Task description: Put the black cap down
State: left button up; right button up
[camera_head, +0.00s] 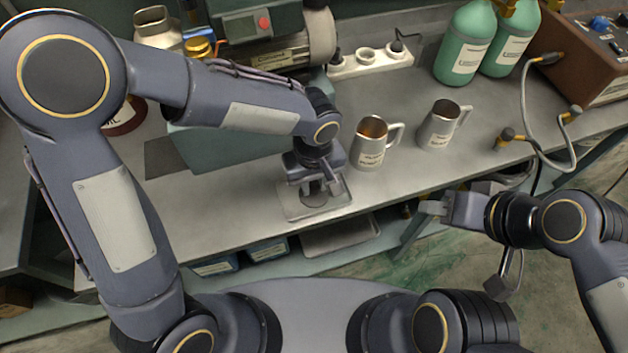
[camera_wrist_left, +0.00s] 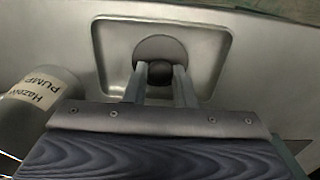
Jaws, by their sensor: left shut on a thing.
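The black cap (camera_wrist_left: 160,72) is a small dark round piece between the fingers of my left gripper (camera_wrist_left: 160,85) in the left wrist view. A grey disc shows around it, over a shallow metal tray (camera_wrist_left: 107,62). In the head view my left gripper (camera_head: 315,188) points down over the same tray (camera_head: 340,203), and the fingers largely hide the cap there. I cannot tell whether the cap touches the tray. My right gripper (camera_head: 432,207) is off the bench's front edge, away from the tray; its finger gap is not clear.
Two metal mugs (camera_head: 369,145) (camera_head: 440,127) stand right of the tray. Green jugs (camera_head: 466,45), a brown box (camera_head: 590,65) and a looped hose (camera_head: 527,105) are at the back right. A teal box (camera_head: 215,150) stands left of my left gripper.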

aim_at(314, 187)
pick_arm(q)
jog(key=o, duration=1)
jog(key=shift+r+p, duration=0.35)
jog(key=shift+r, duration=0.05)
notch_tip(314, 187, up, 12)
jog(key=shift+f+p, duration=0.25)
jog(key=shift+p, duration=0.1)
